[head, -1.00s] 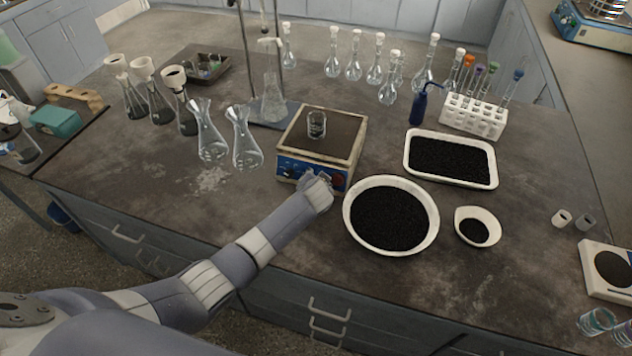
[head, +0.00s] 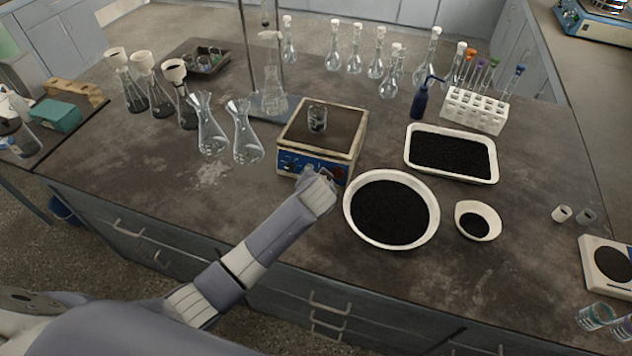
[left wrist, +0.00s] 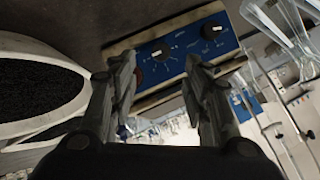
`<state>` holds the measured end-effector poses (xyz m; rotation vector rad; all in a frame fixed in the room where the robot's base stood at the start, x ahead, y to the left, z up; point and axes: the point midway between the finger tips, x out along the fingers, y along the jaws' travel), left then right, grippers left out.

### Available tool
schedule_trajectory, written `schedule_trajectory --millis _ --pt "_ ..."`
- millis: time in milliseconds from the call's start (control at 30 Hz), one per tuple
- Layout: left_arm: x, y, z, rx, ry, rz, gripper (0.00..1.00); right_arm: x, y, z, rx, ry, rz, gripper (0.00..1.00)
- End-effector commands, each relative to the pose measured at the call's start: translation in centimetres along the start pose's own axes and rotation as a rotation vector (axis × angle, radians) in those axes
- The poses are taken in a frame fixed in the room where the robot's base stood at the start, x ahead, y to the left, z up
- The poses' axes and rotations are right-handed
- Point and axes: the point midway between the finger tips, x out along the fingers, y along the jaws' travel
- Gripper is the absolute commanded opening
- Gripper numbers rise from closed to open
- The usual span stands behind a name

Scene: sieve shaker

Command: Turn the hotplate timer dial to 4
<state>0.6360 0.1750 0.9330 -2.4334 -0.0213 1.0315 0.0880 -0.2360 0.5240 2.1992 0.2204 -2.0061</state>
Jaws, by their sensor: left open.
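The hotplate (head: 350,148) stands mid-bench with a small glass beaker (head: 317,118) on its top. Its blue front panel (head: 290,162) faces me, partly hidden by my left gripper (head: 322,182). In the left wrist view the picture is roughly upside down. The blue panel (left wrist: 185,42) carries two black dials with white marks: one dial (left wrist: 160,50) lies in line with the gap between my fingers, the other dial (left wrist: 211,29) to its right. I cannot read which is the timer. My left gripper (left wrist: 160,62) is open, its fingers apart, with nothing seen between them.
A large white bowl of black grains (head: 434,222) stands close right of my left gripper. A small bowl (head: 495,222) and a white tray (head: 493,165) lie beyond. Two conical flasks (head: 247,145) stand left of the hotplate. The bench front at left is clear.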

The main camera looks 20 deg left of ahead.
Motion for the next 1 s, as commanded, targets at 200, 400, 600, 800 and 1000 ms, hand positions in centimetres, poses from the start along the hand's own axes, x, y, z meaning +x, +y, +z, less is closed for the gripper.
schedule_trajectory --millis 200,400,600,800,1000 --pt "-2.8 0.0 0.1 0.0 0.0 0.0 0.44 0.0 0.0 0.0 0.0 0.0 0.0 0.4" --pt "-4.0 0.0 0.1 0.0 -0.002 -0.001 0.44 0.0 -0.1 0.0 0.0 0.0 -0.001 0.4" --pt "-4.1 0.0 0.1 0.0 -0.002 -0.001 0.44 0.0 -0.1 0.0 0.0 0.0 -0.001 0.4" --pt "-4.1 0.0 0.1 0.0 -0.001 0.0 0.44 0.0 -0.1 0.0 0.0 0.0 -0.001 0.4" --pt "-4.2 0.1 0.3 -0.003 -0.005 0.004 0.44 0.0 -0.1 0.0 0.0 0.0 -0.001 0.4"
